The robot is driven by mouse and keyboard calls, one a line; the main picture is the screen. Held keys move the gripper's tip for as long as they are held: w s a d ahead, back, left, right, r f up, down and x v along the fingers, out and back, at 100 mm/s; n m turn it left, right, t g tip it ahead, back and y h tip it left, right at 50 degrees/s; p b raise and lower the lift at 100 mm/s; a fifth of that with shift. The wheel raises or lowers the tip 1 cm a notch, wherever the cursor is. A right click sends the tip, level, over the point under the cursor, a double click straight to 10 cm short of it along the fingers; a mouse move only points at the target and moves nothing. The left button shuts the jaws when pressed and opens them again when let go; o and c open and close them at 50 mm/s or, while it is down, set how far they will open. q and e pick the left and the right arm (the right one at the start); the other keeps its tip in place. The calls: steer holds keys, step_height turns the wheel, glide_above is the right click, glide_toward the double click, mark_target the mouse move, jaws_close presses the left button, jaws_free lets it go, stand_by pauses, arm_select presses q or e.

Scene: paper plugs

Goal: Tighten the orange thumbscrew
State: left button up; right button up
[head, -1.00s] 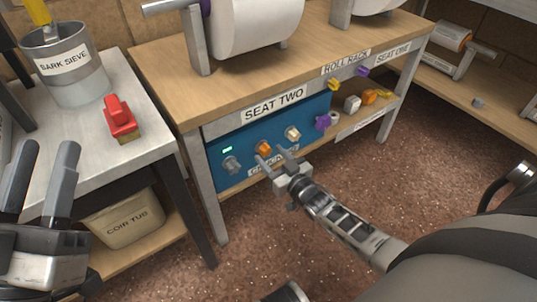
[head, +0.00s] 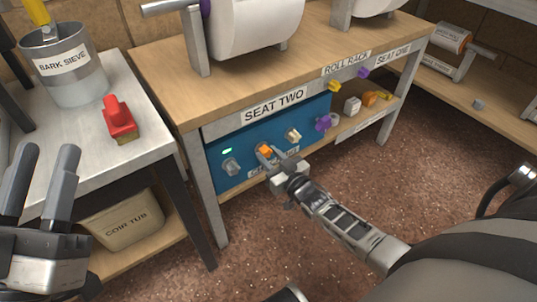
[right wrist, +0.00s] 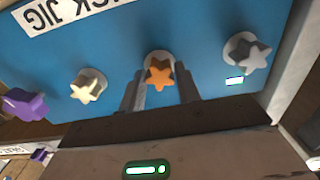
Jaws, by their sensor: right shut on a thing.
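The orange thumbscrew (head: 265,150) sits on the blue panel (head: 222,177) under the SEAT TWO label. In the right wrist view the orange star-shaped thumbscrew (right wrist: 160,72) stands between the two fingers of my right gripper (right wrist: 160,92). In the head view my right gripper (head: 270,162) is at the panel, shut on the orange thumbscrew. My left gripper (head: 38,185) is open and empty at the left edge, beside the grey table.
A grey thumbscrew (head: 231,167) and a cream one (head: 293,135) flank the orange one. A purple knob (head: 323,122) sits to the right. A green light (head: 227,151) shows on the panel. A red-handled block (head: 119,119) and a BARK SIEVE bucket (head: 70,80) stand on the left table.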

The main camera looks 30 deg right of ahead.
steer(key=shift+o, duration=0.2)
jaws_close()
steer(key=shift+c, duration=1)
jaws_free()
steer(key=m, duration=0.3)
steer(key=shift+m, duration=0.3)
steer(key=o, duration=1.1)
